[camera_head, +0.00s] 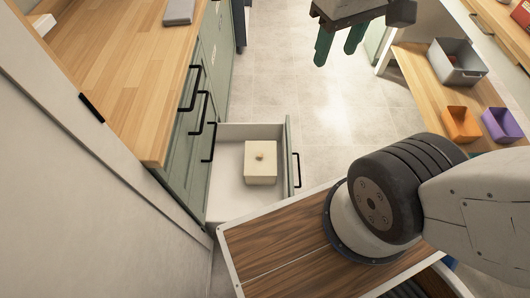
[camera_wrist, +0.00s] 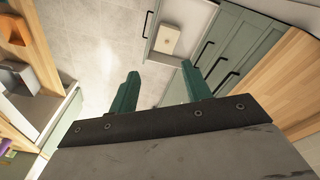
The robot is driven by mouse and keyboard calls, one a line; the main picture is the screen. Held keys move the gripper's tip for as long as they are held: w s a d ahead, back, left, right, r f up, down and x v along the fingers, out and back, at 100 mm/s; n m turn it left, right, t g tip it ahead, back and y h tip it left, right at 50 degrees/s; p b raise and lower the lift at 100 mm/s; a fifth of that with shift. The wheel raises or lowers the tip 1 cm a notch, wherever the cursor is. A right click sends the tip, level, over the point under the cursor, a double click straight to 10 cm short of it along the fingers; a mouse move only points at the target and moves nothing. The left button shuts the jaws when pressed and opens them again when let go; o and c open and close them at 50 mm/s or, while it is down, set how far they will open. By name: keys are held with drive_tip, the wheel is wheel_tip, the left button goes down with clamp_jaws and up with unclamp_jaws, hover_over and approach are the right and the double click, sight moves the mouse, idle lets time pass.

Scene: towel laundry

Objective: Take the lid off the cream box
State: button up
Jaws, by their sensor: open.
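The cream box (camera_head: 261,167) sits inside an open drawer (camera_head: 225,190) of the green cabinet. Its lid (camera_head: 260,158) is on, with a small round knob on top. In the wrist view the cream box (camera_wrist: 167,40) shows small, beyond the fingertips, in the drawer. My gripper (camera_head: 338,48) is at the top of the head view, high above the floor and well apart from the box. Its two green fingers are spread and empty; they also show in the wrist view (camera_wrist: 158,85).
A wooden counter (camera_head: 120,70) tops the green cabinet, whose black handles stick out. On a wooden shelf at the right are a grey bin (camera_head: 457,62), an orange bin (camera_head: 461,124) and a purple bin (camera_head: 502,125). The tiled floor (camera_head: 300,100) between is clear.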

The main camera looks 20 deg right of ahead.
drive_tip(key=w+f+n, duration=0.3)
drive_tip(key=w+n, duration=0.1)
drive_tip(key=w, duration=0.8)
drive_tip(key=n+g, duration=0.1)
drive_tip(key=n, duration=1.6)
hover_over(261, 155)
drive_tip(key=f, duration=6.9)
drive_tip(key=shift+s+a, duration=0.1)
drive_tip(key=shift+s, duration=0.15)
drive_tip(key=f, duration=0.7)
drive_tip(key=shift+w+f, duration=0.3)
clamp_jaws()
